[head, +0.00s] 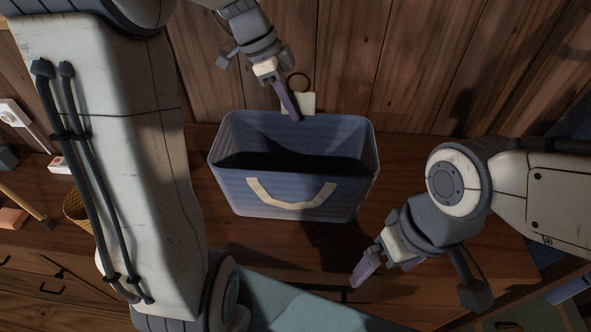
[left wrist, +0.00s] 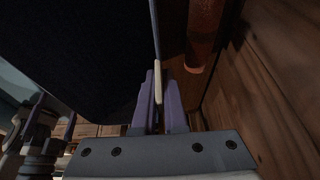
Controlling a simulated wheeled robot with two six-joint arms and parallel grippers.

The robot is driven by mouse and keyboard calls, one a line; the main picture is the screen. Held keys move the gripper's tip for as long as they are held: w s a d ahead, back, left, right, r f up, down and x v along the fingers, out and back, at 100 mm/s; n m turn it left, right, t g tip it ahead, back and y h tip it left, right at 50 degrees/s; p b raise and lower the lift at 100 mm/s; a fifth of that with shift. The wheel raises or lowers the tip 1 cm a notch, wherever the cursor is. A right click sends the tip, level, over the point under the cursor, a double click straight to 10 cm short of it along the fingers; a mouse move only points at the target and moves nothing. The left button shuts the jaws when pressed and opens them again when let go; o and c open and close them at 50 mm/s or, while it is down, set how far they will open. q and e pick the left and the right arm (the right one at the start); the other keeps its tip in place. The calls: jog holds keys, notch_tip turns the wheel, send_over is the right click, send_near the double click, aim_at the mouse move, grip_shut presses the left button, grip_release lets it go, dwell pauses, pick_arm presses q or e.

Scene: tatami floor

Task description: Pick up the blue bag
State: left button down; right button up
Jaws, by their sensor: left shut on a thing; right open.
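The blue bag (head: 290,205) is an open-topped box shape with a cream handle on its near side. It is upright over the wooden bench; I cannot tell whether its base touches it. My left gripper (head: 292,108) reaches down at the middle of the far rim. In the left wrist view, my left gripper (left wrist: 160,105) is shut on the bag's thin far wall, with a cream strip between its purple fingers; the dark inside of the bag (left wrist: 80,50) fills the left. My right gripper (head: 364,268) is open and empty, in front of the bag's near right corner, apart from it.
A wooden plank wall (head: 400,60) stands close behind the bag. The bench right of the bag (head: 410,165) is clear.

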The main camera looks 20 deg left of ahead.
pick_arm(q)
jog(key=shift+r, duration=0.1)
notch_tip(320, 180, up, 10)
jog(key=shift+f, duration=0.1)
dwell(0.5)
dwell(0.8)
